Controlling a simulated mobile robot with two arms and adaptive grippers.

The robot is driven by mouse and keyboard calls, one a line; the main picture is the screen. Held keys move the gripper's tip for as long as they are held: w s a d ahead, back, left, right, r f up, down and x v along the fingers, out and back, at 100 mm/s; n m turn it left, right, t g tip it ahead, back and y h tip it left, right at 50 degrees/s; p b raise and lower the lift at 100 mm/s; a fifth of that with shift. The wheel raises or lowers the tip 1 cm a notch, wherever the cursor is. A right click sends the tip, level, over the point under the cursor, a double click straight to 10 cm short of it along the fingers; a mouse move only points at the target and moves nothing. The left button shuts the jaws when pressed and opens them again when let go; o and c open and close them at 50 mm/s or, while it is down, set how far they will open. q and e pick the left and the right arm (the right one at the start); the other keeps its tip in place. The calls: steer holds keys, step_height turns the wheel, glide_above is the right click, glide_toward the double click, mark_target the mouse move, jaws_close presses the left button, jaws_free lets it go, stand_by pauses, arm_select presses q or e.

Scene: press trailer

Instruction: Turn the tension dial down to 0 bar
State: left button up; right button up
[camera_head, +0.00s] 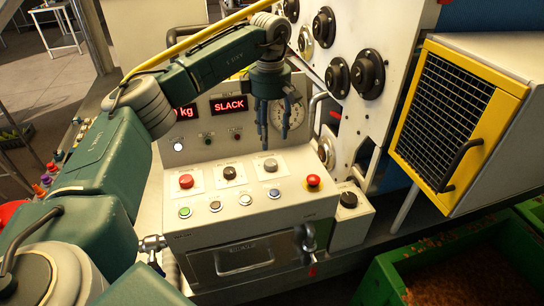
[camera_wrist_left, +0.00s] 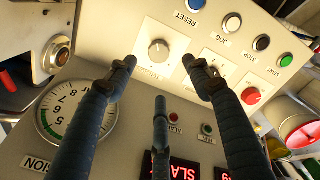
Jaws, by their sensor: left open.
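The tension dial, a small round silver-grey knob (camera_head: 270,165) on a white plate, is at the right of the upper control row on the console. It also shows in the left wrist view, upside down (camera_wrist_left: 158,48); its pointer setting is too small to read. My left gripper (camera_head: 273,141) hangs fingers-down just above and behind the dial in the head view. Its fingers are spread and empty, apart from the knob; in the left wrist view the fingertips (camera_wrist_left: 158,70) show on either side below the knob. The round gauge (camera_wrist_left: 75,115) is partly covered by a finger.
A black knob (camera_head: 229,173) and red button (camera_head: 186,181) sit left of the dial; a red mushroom button (camera_head: 313,181) sits right. Several buttons line the front. Red displays, one reading SLACK (camera_head: 229,106), stand behind. A yellow-framed mesh guard (camera_head: 455,115) is at right.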

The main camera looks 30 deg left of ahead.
mark_target(271, 162)
arm_select(q)
step_height(271, 162, down, 9)
steer(key=p, duration=0.3)
steer(key=shift+r, duration=0.15)
steer(key=shift+d+f, duration=0.1)
steer(key=shift+f, duration=0.5)
steer(key=c, duration=1.2)
